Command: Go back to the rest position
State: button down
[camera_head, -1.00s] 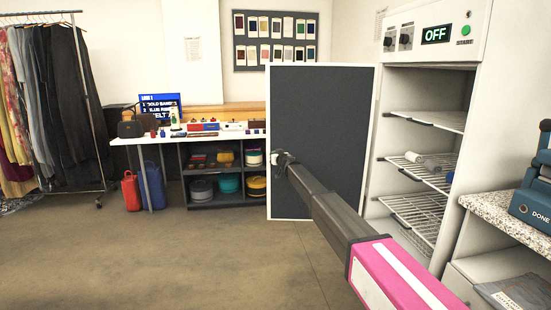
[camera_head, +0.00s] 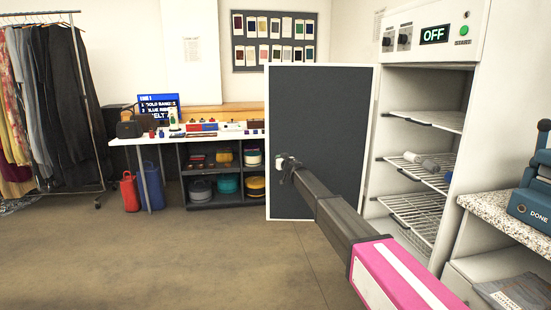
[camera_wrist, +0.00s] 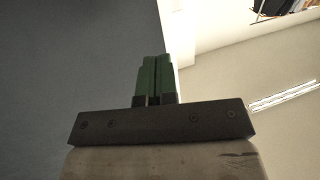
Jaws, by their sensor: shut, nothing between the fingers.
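My gripper (camera_wrist: 154,75) shows in the wrist view with its two green fingers pressed together and nothing between them. In the head view my arm reaches forward from the lower right, and the gripper end (camera_head: 284,168) is small there, in front of the dark panel of the open cabinet door (camera_head: 325,120). In the wrist view the dark panel (camera_wrist: 60,60) fills the left side, with its pale edge just right of the fingers. I cannot tell the gap between gripper and door.
The white cabinet (camera_head: 432,90) stands open on the right, its display reading OFF, with wire shelves (camera_head: 410,215) inside. A speckled counter (camera_head: 490,208) is at the right edge. A white table (camera_head: 165,138) and clothes rack (camera_head: 50,13) stand at the back left. The floor (camera_head: 170,260) at left is clear.

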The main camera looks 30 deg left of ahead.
jog(key=s+d+f+m+h, duration=0.25)
jog(key=d+f+h, duration=0.3)
jog(key=d, duration=1.15)
jog(key=s+d+f+m+h, duration=0.2)
jog(key=d+f+m+h, duration=0.3)
jog(key=d, duration=1.1)
jog(key=s+d+f+m+h, duration=0.1)
jog(key=s+d+f+h, duration=0.35)
jog(key=d, duration=1.25)
jog(key=s+d+f+m+g+h, duration=0.1)
jog(key=s+d+f+g, duration=0.2)
jog(key=s+d+f, duration=0.4)
jog(key=s+d+f+m+g, duration=0.15)
jog(key=s+d, duration=0.35)
jog(key=d, duration=0.5)
jog(key=s+d+f+g, duration=0.1)
jog(key=s+d+g, duration=0.1)
jog(key=s, duration=0.4)
jog(key=s+d+f+g+y, duration=0.1)
jog(key=s+d+f+g, duration=0.1)
jog(key=s, duration=0.5)
jog(key=s+d+f+n+g+y, duration=0.1)
jog(key=s+d+g, duration=0.2)
jog(key=s, duration=0.4)
jog(key=shift+d+f, duration=0.3)
jog(key=shift+d, duration=0.05)
